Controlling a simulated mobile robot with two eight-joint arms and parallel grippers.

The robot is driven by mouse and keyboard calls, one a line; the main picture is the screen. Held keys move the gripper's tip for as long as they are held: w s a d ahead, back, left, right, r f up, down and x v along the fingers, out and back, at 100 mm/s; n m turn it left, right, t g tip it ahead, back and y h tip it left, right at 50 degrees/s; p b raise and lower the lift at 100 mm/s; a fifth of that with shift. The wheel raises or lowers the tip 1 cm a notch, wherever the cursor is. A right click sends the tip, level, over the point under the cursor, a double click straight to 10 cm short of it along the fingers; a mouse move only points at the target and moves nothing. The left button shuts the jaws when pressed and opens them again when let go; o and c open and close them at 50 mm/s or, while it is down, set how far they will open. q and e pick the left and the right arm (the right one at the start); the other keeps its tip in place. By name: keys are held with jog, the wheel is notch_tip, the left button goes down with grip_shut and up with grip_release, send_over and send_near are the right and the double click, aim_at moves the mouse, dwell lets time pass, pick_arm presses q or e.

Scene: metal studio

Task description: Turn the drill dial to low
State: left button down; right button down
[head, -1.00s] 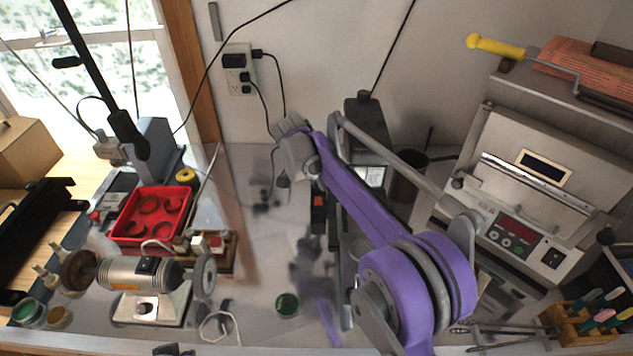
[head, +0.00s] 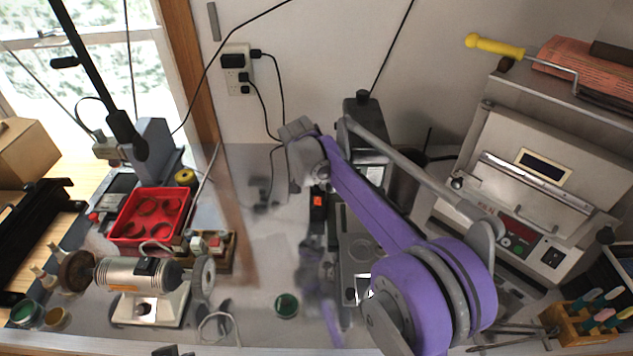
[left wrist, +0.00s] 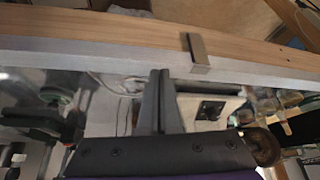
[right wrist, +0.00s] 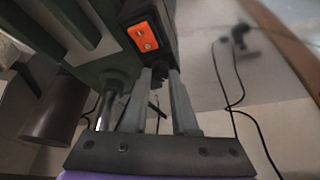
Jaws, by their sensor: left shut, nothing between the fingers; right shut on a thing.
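The drill press (head: 366,125) is a dark grey-green machine at the middle back of the bench. Its switch box carries an orange switch (head: 317,201), which shows large in the right wrist view (right wrist: 142,36). A small dark dial (right wrist: 159,70) sits under the box, mostly hidden by fingertips. My right gripper (right wrist: 160,78) is shut on this dial, its fingers on either side. The dial's marks and setting cannot be read. My left gripper (left wrist: 160,76) is shut and empty near the bench's front edge, away from the drill.
A bench grinder (head: 140,275), a red tray (head: 120,232) and a green-topped jar (head: 287,305) stand on the left half. A kiln-like box (head: 545,165) stands right. Black cables hang from the wall outlet (head: 238,75) behind the drill.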

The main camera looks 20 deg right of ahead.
jog(key=c, duration=1)
grip_release()
jog(key=shift+r, duration=0.1)
jog(key=v, duration=1)
jog(key=shift+s+a+r, duration=0.1)
jog(key=shift+s+r, duration=0.1)
jog(key=shift+r, duration=0.05)
